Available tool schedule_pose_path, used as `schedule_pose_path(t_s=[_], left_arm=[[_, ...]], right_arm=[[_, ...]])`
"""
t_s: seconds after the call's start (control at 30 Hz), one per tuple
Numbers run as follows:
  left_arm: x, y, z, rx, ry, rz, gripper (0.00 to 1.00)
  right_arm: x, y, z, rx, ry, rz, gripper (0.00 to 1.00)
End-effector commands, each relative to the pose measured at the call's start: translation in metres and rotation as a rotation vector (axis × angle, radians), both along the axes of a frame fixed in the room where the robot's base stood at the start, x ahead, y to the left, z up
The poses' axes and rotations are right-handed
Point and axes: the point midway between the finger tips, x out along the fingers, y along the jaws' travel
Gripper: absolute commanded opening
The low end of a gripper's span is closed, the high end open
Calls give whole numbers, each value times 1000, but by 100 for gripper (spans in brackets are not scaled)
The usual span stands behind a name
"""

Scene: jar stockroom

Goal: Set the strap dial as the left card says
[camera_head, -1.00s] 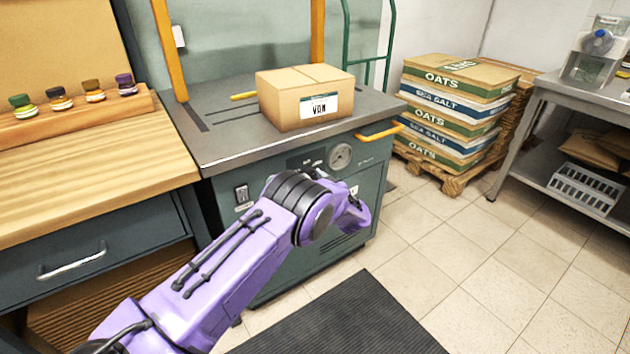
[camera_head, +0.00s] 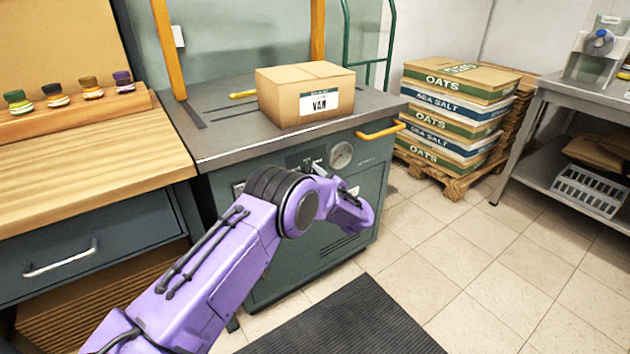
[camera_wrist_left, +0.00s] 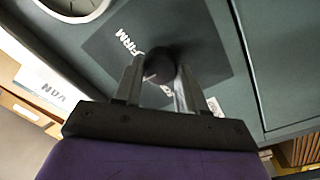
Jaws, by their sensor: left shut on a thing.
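The strap dial (camera_wrist_left: 159,66) is a dark round knob on a dark plate on the front of the strapping machine (camera_head: 310,255). My left gripper (camera_wrist_left: 158,80) is shut on the knob in the left wrist view, one grey finger on each side. The word FIRM shows on the plate beside the knob; another word is mostly hidden by the fingers. In the head view my purple left arm reaches across the machine's front and hides the knob. My right gripper is out of view.
A carton (camera_head: 305,92) marked VAN sits on the machine's top. A round gauge (camera_head: 341,155) and a yellow handle (camera_head: 380,130) are on its front. A wooden counter (camera_head: 90,170) stands left. Stacked sacks (camera_head: 455,115) stand right. The tiled floor right is clear.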

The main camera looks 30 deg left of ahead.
Motion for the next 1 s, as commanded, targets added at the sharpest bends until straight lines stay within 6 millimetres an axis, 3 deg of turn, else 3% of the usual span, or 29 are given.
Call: schedule_pose_path(t_s=[0.73,0.77,0.83,1.0], left_arm=[[-1,2,-1,-34,-81,6,10],[-1,2,-1,-34,-81,6,44],[-1,2,-1,-35,-81,5,66],[0,0,-1,-34,-81,1,66]], right_arm=[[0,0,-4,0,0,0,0],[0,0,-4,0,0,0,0],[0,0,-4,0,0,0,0],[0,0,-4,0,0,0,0]])
